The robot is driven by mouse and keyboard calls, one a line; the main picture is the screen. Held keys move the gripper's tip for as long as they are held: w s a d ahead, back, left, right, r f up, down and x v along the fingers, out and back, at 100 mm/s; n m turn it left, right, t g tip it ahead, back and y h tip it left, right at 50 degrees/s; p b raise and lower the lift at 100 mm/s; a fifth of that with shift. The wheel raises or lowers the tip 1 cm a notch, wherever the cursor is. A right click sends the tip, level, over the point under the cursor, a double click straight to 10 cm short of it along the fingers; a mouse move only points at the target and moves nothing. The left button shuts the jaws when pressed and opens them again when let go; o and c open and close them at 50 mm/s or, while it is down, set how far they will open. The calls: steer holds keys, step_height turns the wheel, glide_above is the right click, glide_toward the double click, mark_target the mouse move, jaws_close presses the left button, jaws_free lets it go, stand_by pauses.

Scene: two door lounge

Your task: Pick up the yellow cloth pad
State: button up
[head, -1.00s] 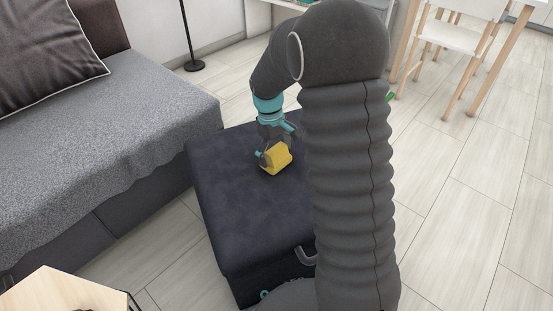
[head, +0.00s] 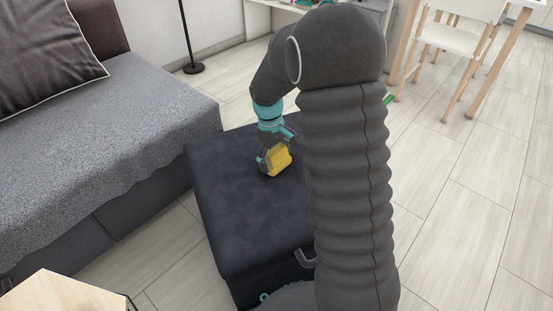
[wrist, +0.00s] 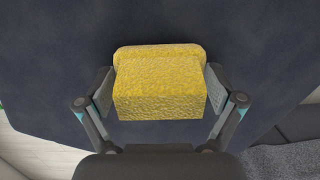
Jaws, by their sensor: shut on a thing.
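The yellow cloth pad (head: 280,162) is a small, textured yellow block over the dark ottoman (head: 240,225). My gripper (head: 267,163) is shut on it, with one finger against each side, as the wrist view shows (wrist: 159,92). In the wrist view the pad (wrist: 158,85) fills the space between the fingers, with the dark ottoman top behind it. The head view does not clearly show whether the pad touches the ottoman or hangs just above it. My arm hides the right part of the ottoman.
A grey sofa (head: 110,140) with a dark cushion stands to the left. A wooden table corner (head: 65,290) is at the lower left. A floor lamp base (head: 194,68) stands behind. A white chair (head: 450,38) is at the upper right. The floor on the right is clear.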

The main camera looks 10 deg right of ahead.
mark_target(278, 153)
steer(key=shift+r, duration=0.45)
steer(key=r, duration=0.3)
steer(key=shift+s+d+r, duration=0.1)
steer(key=shift+s+r, duration=0.1)
steer(key=shift+s, duration=0.2)
steer(key=s+d+r+p, duration=0.1)
steer(key=s+d+r, duration=0.1)
steer(key=s+r, duration=0.4)
steer(key=s, duration=0.4)
steer(key=shift+s+d+r, duration=0.15)
steer(key=shift+s+d, duration=0.1)
steer(key=shift+d, duration=0.15)
